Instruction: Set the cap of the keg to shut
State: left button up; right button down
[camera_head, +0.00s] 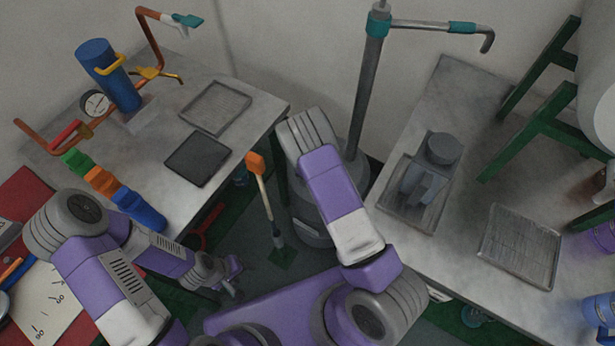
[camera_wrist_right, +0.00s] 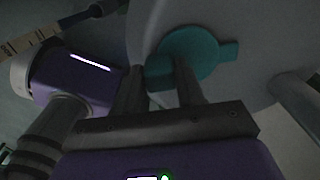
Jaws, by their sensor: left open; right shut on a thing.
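The keg's teal cap (camera_wrist_right: 192,50) shows in the right wrist view, lying on the grey keg (camera_wrist_right: 258,82). One tab of the cap points right; its near-left end sits between the fingers of my right gripper (camera_wrist_right: 158,72), which is shut on it. In the head view the grey body of what appears to be the keg (camera_head: 308,232) stands on the floor, mostly behind my right arm. The cap and my right gripper are hidden there. My left gripper (camera_head: 232,278) is open and empty, low at left of centre, away from the keg.
A right bench holds a tray with a grey device (camera_head: 430,170) and an empty tray (camera_head: 520,247). A tall grey pole (camera_head: 368,90) and an orange-headed tool (camera_head: 256,163) stand nearby.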

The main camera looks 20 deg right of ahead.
dwell(0.4)
jog(key=c, duration=0.8)
grip_release()
jog(key=shift+w, duration=0.1)
jog(key=shift+o, duration=0.2)
notch_tip(320, 180, up, 8)
jog(key=shift+f+p, duration=0.2)
jog(key=shift+p, duration=0.95)
jog(key=shift+r, duration=0.1)
